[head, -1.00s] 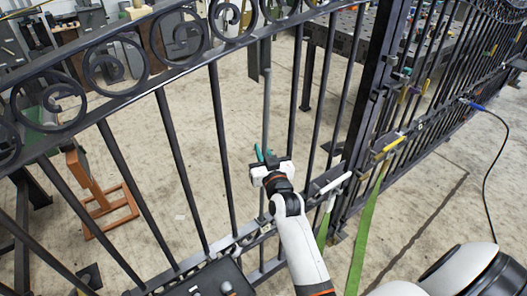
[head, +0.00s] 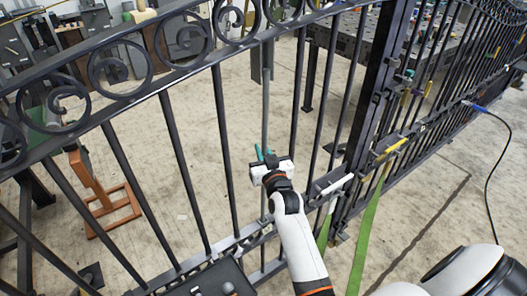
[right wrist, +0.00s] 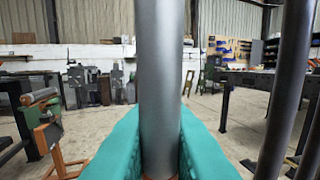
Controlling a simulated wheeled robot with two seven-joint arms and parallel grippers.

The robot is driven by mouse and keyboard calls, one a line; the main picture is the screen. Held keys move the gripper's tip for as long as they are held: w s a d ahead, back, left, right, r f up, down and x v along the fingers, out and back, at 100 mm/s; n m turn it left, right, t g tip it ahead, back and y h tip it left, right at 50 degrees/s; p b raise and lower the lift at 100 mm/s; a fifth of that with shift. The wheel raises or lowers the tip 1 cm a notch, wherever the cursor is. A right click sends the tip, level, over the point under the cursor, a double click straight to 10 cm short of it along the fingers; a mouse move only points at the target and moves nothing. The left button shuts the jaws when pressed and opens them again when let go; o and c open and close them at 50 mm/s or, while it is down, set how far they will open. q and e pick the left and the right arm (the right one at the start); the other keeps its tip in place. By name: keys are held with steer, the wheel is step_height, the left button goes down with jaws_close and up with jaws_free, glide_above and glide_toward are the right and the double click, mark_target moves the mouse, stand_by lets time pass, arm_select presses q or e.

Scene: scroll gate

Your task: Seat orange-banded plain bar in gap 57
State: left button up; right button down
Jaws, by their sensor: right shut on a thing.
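A plain grey bar (head: 265,105) stands nearly upright in the wide gap between two dark gate bars in the head view. In the right wrist view the bar (right wrist: 161,80) runs up between the teal fingers, with a sliver of orange at the bottom edge. The bar's lower end is partly hidden by my gripper and arm; I cannot tell whether either end is seated. My left gripper is not in view.
A dark gate post (head: 371,95) stands right of the gap. Green straps (head: 367,230) hang beside it. An orange stand (head: 103,195) is behind the gate at left. A dark workbench (head: 345,42) is behind at the top.

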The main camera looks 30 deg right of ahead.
steer(key=shift+w+r+p, duration=0.1)
steer(key=shift+w+p, duration=0.2)
steer(key=shift+w, duration=0.3)
stand_by(0.3)
steer(key=c, duration=1.4)
jaws_free()
steer(key=shift+o, duration=0.3)
steer(key=shift+f, duration=0.3)
steer(key=v, duration=1.2)
steer(key=shift+r, duration=0.3)
